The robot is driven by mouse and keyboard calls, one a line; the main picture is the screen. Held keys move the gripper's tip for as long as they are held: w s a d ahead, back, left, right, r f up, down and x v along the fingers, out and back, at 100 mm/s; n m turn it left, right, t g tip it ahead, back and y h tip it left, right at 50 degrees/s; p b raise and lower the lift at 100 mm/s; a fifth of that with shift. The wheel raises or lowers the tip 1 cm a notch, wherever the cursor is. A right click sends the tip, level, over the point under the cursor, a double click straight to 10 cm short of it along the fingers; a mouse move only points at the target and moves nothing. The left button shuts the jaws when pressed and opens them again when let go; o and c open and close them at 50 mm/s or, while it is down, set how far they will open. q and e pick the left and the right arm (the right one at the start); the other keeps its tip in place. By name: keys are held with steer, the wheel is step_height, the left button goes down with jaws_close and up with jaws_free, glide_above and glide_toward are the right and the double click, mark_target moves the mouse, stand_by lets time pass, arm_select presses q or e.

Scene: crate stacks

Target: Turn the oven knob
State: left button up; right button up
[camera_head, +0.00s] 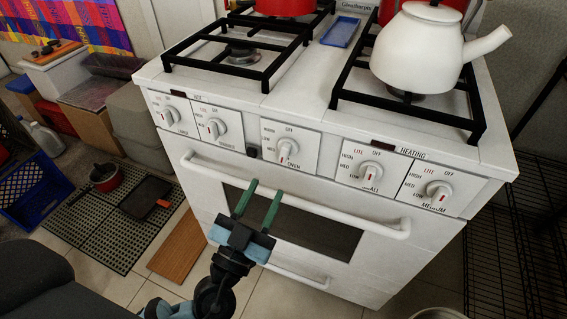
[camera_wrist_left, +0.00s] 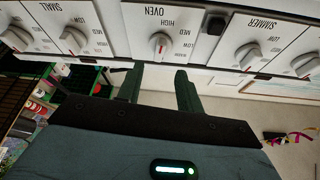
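The white stove (camera_head: 270,170) has a row of knobs on its front panel. The oven knob (camera_head: 286,148) is the middle one, on a plate marked OVEN. It also shows at the top of the left wrist view (camera_wrist_left: 159,44), upside down. My left gripper (camera_head: 258,196) is in front of the oven door, below and a little left of the oven knob. Its two green fingers are apart with nothing between them. In the left wrist view the fingers (camera_wrist_left: 160,82) point toward the panel just short of the oven knob. My right gripper is not in view.
A white door handle (camera_head: 300,200) runs across the oven front, near my left fingers. Burner knobs (camera_head: 215,128) (camera_head: 371,174) flank the oven knob. A white kettle (camera_head: 420,50) stands on the right burner. Pans, a mat and a blue crate (camera_head: 40,190) lie on the floor at left.

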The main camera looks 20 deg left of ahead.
mark_target(282, 157)
arm_select(q)
steer(key=p+x, duration=0.2)
steer(key=x, duration=0.4)
steer(key=shift+r, duration=0.15)
steer(key=shift+w+r, duration=0.15)
steer(key=shift+w, duration=0.55)
steer(key=shift+c, duration=0.3)
jaws_close()
